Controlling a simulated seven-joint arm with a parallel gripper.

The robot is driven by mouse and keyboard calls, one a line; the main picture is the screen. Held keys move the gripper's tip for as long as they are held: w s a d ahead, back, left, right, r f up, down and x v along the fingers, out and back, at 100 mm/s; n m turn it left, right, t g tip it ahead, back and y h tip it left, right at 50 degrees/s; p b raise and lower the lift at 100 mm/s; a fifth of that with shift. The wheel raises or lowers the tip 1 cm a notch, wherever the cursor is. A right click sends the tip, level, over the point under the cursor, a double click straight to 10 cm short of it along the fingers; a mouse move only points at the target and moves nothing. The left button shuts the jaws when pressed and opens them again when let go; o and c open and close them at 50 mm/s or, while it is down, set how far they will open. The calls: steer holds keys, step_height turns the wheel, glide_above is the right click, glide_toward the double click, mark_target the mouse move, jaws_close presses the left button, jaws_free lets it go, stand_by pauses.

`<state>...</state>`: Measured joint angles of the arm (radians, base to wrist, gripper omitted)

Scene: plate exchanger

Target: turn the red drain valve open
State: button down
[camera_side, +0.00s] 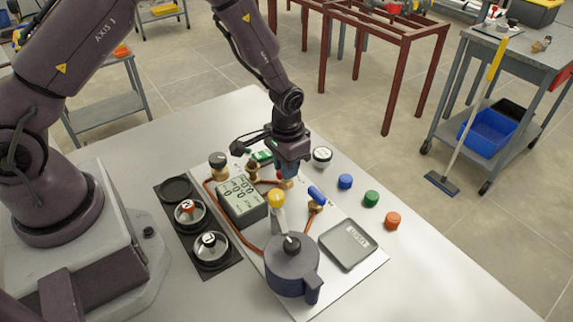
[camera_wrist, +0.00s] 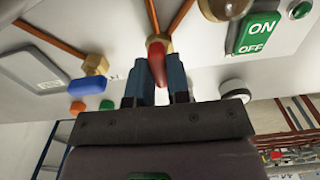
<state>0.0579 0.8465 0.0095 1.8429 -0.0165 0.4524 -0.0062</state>
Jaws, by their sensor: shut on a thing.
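The red drain valve shows in the wrist view as a red handle (camera_wrist: 157,62) on a round brass body (camera_wrist: 158,42), where copper pipes meet. My gripper (camera_wrist: 159,82) has its two blue fingers on either side of the red handle and is shut on it.
A blue-handled valve (camera_side: 316,194), a grey display meter (camera_side: 241,199), a dark lidded pot (camera_side: 291,266) and a yellow-topped part (camera_side: 276,198) stand close by. A green ON/OFF switch (camera_wrist: 258,30) is near the handle. Blue, green and orange caps (camera_side: 371,198) lie to the right.

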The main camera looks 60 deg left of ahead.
steer(key=shift+n, duration=0.3)
steer(key=c, duration=1.1)
jaws_free()
step_height(320, 180, up, 13)
steer(key=shift+s, duration=0.1)
